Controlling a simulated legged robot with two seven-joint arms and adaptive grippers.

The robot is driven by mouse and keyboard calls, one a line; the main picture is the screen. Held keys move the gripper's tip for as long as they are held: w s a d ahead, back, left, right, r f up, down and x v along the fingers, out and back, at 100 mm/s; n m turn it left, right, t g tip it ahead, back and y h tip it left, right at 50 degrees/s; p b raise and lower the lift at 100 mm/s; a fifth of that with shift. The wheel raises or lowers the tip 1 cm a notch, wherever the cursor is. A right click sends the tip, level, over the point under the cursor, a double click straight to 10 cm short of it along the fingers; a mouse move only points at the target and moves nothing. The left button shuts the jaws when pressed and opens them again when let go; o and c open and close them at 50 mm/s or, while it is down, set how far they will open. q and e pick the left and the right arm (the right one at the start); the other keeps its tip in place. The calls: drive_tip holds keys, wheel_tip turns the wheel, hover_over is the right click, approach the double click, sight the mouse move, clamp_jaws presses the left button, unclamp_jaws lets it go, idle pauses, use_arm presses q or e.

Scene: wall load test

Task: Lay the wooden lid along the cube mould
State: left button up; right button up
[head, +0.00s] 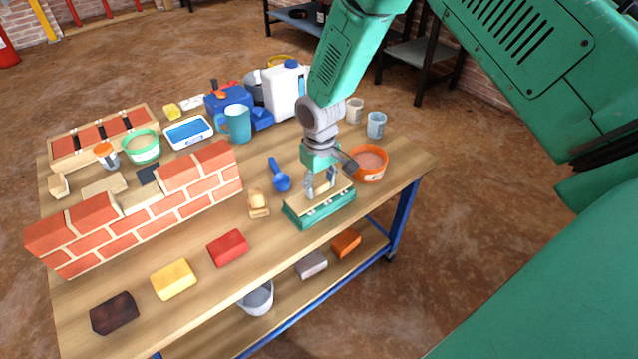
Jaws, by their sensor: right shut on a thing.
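The cube mould (322,216) is a long green block-shaped form near the right front of the wooden table. The wooden lid (299,207) is a pale flat strip lying lengthwise over the top of the mould, roughly parallel to it. I cannot tell whether it rests fully on the mould or sits slightly above it. My right gripper (320,187) points down at the middle of the lid and is shut on it, its fingers hiding part of the lid. My left gripper is not in view.
An orange bucket (369,162) stands close behind the mould. A blue scoop (279,175) and a small wooden block (258,203) lie to its left. A low brick wall (150,213) fills the table's left. Coloured bricks, including a red one (228,248), line the front.

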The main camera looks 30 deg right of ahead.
drive_tip(key=shift+f, duration=0.15)
drive_tip(key=o, duration=1.2)
drive_tip(key=shift+o, duration=0.2)
wheel_tip(320, 180, up, 12)
drive_tip(key=s+f, duration=0.2)
drive_tip(key=f, duration=0.1)
drive_tip(key=s+a+f, duration=0.1)
drive_tip(key=s+f, duration=0.1)
drive_tip(key=s+a+f, duration=0.1)
drive_tip(key=s+f, duration=0.1)
drive_tip(key=f, duration=0.1)
drive_tip(key=shift+a+f, duration=0.15)
drive_tip(key=shift+f, duration=0.2)
drive_tip(key=s+f, duration=0.5)
drive_tip(key=s, duration=0.7)
drive_tip(key=s+a+f, duration=0.1)
drive_tip(key=s+f, duration=0.4)
drive_tip(key=s, duration=0.7)
drive_tip(key=shift+f+t, duration=0.3)
drive_tip(key=shift+f, duration=0.1)
